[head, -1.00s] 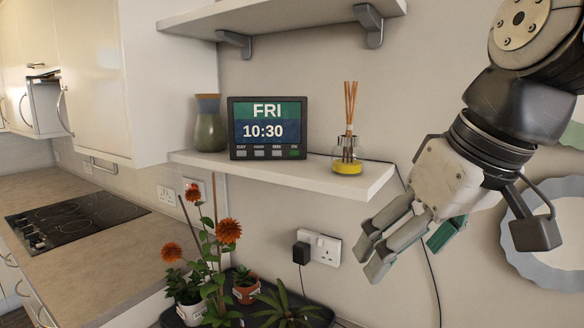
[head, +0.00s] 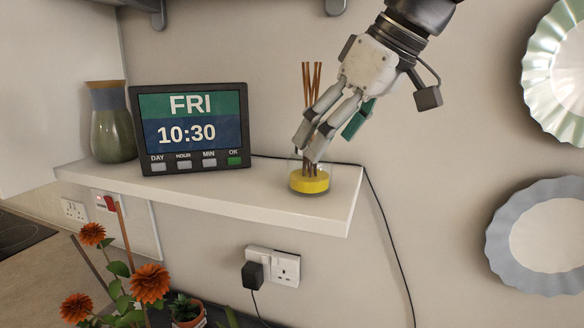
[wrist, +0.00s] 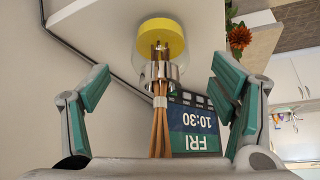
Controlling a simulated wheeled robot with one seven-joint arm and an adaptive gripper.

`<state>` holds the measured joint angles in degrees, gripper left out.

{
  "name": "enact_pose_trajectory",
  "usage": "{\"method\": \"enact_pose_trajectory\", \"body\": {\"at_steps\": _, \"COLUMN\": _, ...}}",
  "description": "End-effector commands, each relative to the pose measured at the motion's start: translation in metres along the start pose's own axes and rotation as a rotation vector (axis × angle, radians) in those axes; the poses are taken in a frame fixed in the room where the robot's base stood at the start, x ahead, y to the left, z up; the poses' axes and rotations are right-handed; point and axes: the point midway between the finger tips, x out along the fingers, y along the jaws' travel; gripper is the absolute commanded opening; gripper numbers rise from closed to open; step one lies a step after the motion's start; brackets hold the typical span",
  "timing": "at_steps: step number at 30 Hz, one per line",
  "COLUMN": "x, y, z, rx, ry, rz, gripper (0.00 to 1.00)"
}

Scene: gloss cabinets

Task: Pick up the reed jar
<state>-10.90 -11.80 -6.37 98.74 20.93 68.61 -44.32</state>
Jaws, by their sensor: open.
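The reed jar (head: 309,182) stands upright near the right end of the white shelf. It is a small glass jar with a yellow base and several brown reeds; the fingers hide part of its neck. In the wrist view the jar (wrist: 161,40) appears upside down, with its reeds pointing toward my palm. My gripper (head: 312,143) is open, its fingers pointing down at the jar in the head view. In the wrist view my gripper (wrist: 160,90) has its two fingers spread on either side of the reeds, with gaps on both sides.
The shelf (head: 240,188) also holds a digital clock (head: 190,130) left of the jar and a green vase (head: 112,132). A black cable (head: 380,200) runs behind the jar and down the wall. Orange flowers (head: 148,283) stand below. Plates (head: 545,235) hang at right.

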Motion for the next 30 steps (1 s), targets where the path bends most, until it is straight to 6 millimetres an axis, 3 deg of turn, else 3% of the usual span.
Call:
{"method": "enact_pose_trajectory", "body": {"at_steps": 8, "x": 0.021, "y": -0.001, "z": 0.000, "rx": 0.000, "ry": -0.003, "rz": -0.002, "gripper": 0.79}}
{"method": "enact_pose_trajectory", "body": {"at_steps": 16, "x": 0.057, "y": 0.001, "z": 0.000, "rx": 0.001, "ry": -0.001, "rz": 0.000, "gripper": 0.79}}
{"method": "enact_pose_trajectory", "body": {"at_steps": 25, "x": 0.063, "y": 0.002, "z": 0.000, "rx": 0.000, "ry": 0.001, "rz": 0.001, "gripper": 0.79}}
{"method": "enact_pose_trajectory", "body": {"at_steps": 26, "x": 0.063, "y": 0.002, "z": 0.000, "rx": 0.000, "ry": 0.001, "rz": 0.001, "gripper": 0.77}}
{"method": "enact_pose_trajectory", "body": {"at_steps": 30, "x": 0.062, "y": 0.002, "z": 0.000, "rx": 0.000, "ry": 0.001, "rz": 0.001, "gripper": 0.45}}
